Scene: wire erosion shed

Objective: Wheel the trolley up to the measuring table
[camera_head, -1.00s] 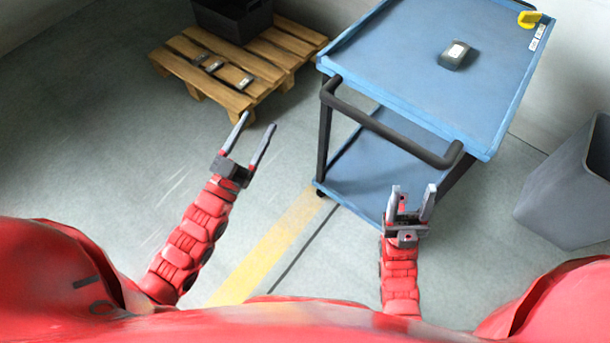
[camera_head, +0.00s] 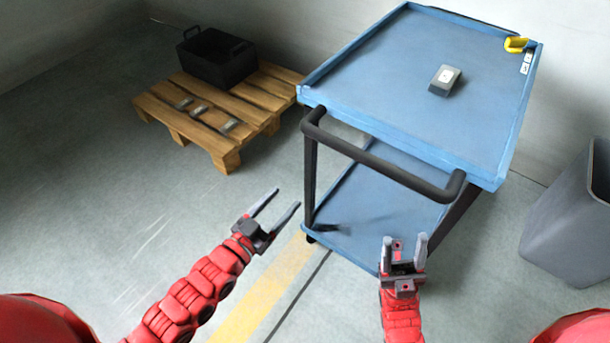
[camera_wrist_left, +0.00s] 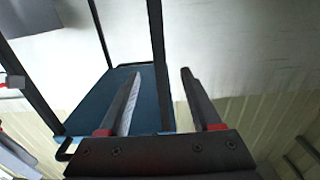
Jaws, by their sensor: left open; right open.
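The blue trolley (camera_head: 415,75) stands ahead of me, right of centre, with a black push handle (camera_head: 385,165) on its near side and a lower blue shelf (camera_head: 365,215). My left gripper (camera_head: 275,210) is open and empty, left of the trolley and apart from the handle. My right gripper (camera_head: 405,245) is open and empty, on the near side of the handle, below it in the picture. In the left wrist view, the open left fingers (camera_wrist_left: 160,100) show with part of the trolley's blue shelf (camera_wrist_left: 95,105) behind them. I see no measuring table.
A grey device (camera_head: 445,80) and a yellow item (camera_head: 515,44) lie on the trolley top. A wooden pallet (camera_head: 250,100) at the left holds a black crate (camera_head: 215,60) and several small parts. A grey bin (camera_head: 570,225) stands right.

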